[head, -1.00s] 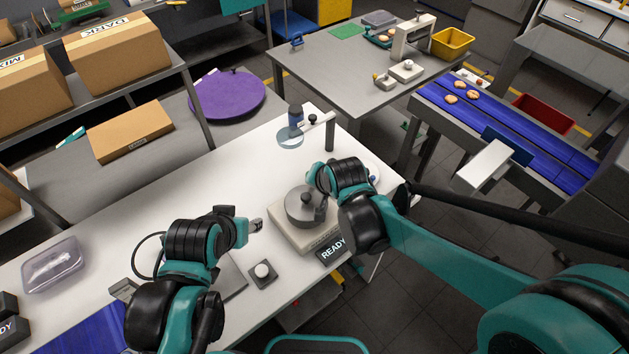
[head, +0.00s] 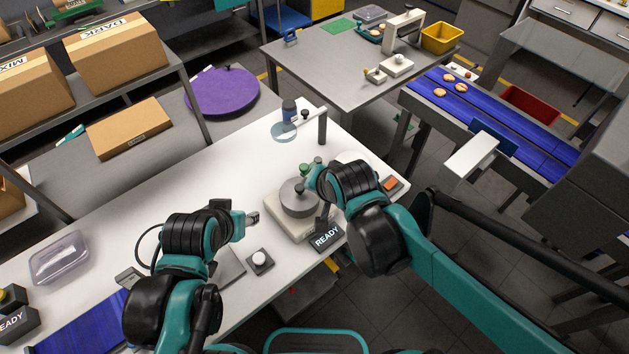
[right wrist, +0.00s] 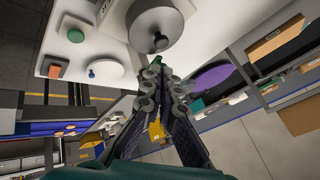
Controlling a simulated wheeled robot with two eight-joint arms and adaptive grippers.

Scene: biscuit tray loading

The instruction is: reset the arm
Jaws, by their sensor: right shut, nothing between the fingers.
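My right gripper (head: 310,169) is near the far right side of a grey lidded round vessel (head: 297,201) on a beige base. In the right wrist view the right gripper (right wrist: 158,68) has its fingers together and empty, with the vessel's lid (right wrist: 150,17) beyond them. I cannot tell its height above the worktop. My left gripper (head: 248,217) hovers over the white worktop (head: 200,180), left of the vessel; its fingers are too small to judge.
A tool stand with a blue-topped part (head: 289,110) and a dark post (head: 323,127) stand behind the vessel. A knob box (head: 260,261) lies in front. A clear tray (head: 59,257) is at the left. A conveyor (head: 490,112) with biscuits is at the right.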

